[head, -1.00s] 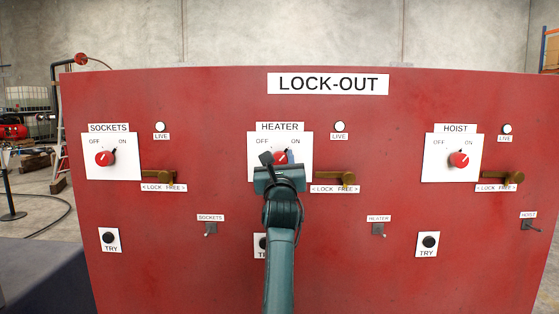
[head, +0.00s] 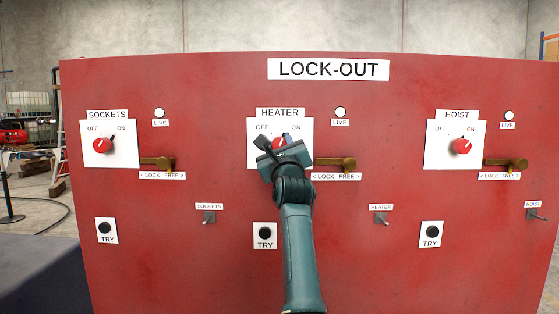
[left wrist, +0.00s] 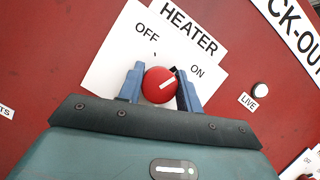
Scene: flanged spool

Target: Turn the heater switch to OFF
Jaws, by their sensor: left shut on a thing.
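The heater switch is a red round knob (left wrist: 160,85) on a white plate marked OFF and ON. It also shows in the head view (head: 278,143), partly hidden by my gripper. In the left wrist view its white pointer mark points toward the ON side. My left gripper (head: 272,147) is shut on the knob, with one blue finger on each side of it in the left wrist view (left wrist: 160,89). The gripper is rolled, so the label looks tilted in that view. My right gripper is not in view.
The red LOCK-OUT panel (head: 220,220) also carries the SOCKETS knob (head: 102,146) and HOIST knob (head: 460,146). A brass lock lever (head: 340,164) sticks out just right of the gripper. A TRY button (head: 265,232) sits below, left of my arm.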

